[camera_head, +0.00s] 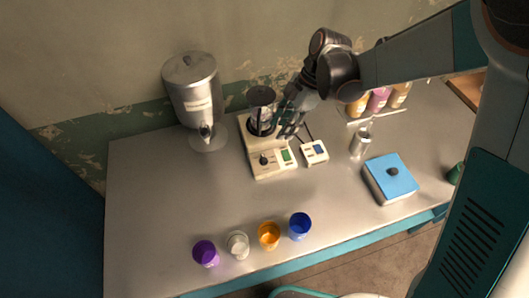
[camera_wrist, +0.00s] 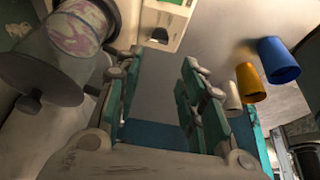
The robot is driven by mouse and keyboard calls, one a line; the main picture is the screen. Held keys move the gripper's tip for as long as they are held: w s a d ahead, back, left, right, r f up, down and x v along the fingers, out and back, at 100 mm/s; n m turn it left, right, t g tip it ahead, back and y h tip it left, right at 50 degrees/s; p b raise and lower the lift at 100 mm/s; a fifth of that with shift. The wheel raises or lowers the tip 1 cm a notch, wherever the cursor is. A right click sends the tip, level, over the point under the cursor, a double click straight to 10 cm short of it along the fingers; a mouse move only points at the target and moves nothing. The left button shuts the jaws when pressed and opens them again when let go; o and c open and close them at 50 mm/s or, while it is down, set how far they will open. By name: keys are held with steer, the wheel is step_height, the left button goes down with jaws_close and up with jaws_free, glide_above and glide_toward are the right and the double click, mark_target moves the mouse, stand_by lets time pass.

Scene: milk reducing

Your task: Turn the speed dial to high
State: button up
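The cream machine (camera_head: 247,133) stands on the metal table in the head view. A dark round dial (camera_head: 263,159) sits on its front panel, beside a green panel (camera_head: 287,156); the dial's setting is too small to read. A clear vessel with a dark top (camera_head: 261,104) stands on the machine's back part. My gripper (camera_head: 287,127) is just right of this vessel, behind the dial and apart from it. In the wrist view my gripper (camera_wrist: 156,65) has its fingers apart with nothing between them. Part of a cream body with a dark knob (camera_wrist: 160,35) shows beyond the fingertips.
A small white box with a blue face (camera_head: 315,152) stands right of the machine. A metal dispenser (camera_head: 195,100) is left. A blue-topped box (camera_head: 391,179) is right. The front left table is clear.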

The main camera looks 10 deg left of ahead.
mark_target(264, 157)
steer(key=b+x, duration=0.3)
steer(key=x, duration=1)
steer(key=shift+f, duration=0.3)
steer(key=c, duration=0.8)
